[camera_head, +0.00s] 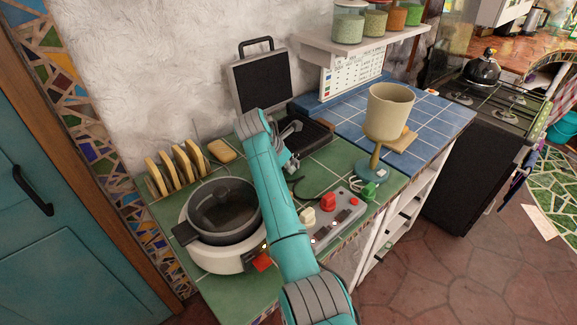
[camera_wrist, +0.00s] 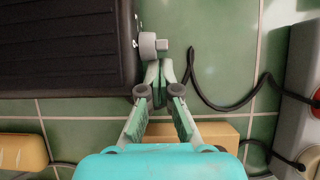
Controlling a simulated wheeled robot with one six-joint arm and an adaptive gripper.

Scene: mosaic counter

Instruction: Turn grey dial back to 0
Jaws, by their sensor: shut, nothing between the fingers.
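The grey dial (camera_wrist: 148,46) shows in the wrist view as a small round knob with a short stub. It sits at the right side of the black grill (camera_wrist: 65,45). My gripper (camera_wrist: 161,72) is shut and empty, with its fingertips just below the dial in the picture. I cannot tell whether they touch it. In the head view the open grill, with its lid (camera_head: 262,80) upright, stands at the back of the green-tiled counter. My gripper (camera_head: 291,168) is in front of it there, and I cannot make out the dial. No dial markings are readable.
A pot (camera_head: 222,210) on a white cooker stands left of my arm. A control box (camera_head: 335,219) with a red knob is to the right, near a beige cup (camera_head: 388,110) on a stand. A dark cable (camera_wrist: 215,106) curves right of my gripper.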

